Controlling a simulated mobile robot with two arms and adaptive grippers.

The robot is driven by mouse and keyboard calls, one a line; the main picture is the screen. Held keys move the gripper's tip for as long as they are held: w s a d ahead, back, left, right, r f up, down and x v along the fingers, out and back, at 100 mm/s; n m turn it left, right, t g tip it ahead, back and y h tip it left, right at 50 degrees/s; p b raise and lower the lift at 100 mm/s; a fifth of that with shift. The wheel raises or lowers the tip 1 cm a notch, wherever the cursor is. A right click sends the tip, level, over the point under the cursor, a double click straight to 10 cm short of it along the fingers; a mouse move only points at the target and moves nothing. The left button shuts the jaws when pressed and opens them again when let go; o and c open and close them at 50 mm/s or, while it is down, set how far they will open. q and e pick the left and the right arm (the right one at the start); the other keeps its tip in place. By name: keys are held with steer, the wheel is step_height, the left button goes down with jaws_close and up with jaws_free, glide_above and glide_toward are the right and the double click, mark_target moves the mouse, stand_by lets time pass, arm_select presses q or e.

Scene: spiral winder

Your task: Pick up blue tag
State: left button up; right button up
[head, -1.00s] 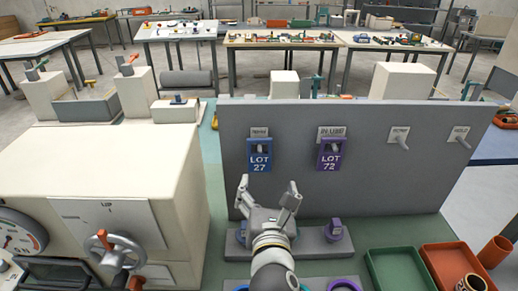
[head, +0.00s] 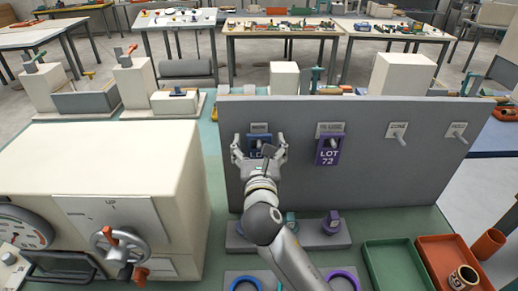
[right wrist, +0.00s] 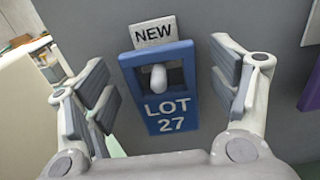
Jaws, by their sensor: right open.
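The blue tag (head: 256,142), marked LOT 27, hangs on a peg under the NEW label on the grey board (head: 290,185). In the head view my right gripper (head: 261,150) covers most of it. In the right wrist view the blue tag (right wrist: 160,90) shows whole, upright, with the peg through its upper opening. My right gripper (right wrist: 162,95) is open, with one finger on each side of the tag and a visible gap on both sides. My left gripper is not in view.
A purple tag (head: 328,150), LOT 72, hangs to the right, under its own label. Two empty pegs (head: 398,138) (head: 460,137) are further right. A beige machine (head: 110,170) stands left. Green (head: 400,265) and orange (head: 445,250) trays lie at front right.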

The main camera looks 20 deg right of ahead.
steer(key=shift+w+d+f, duration=0.1)
steer(key=shift+w+d, duration=0.15)
steer(key=shift+w, duration=0.4)
steer(key=shift+s, duration=0.1)
steer(key=c, duration=1.1)
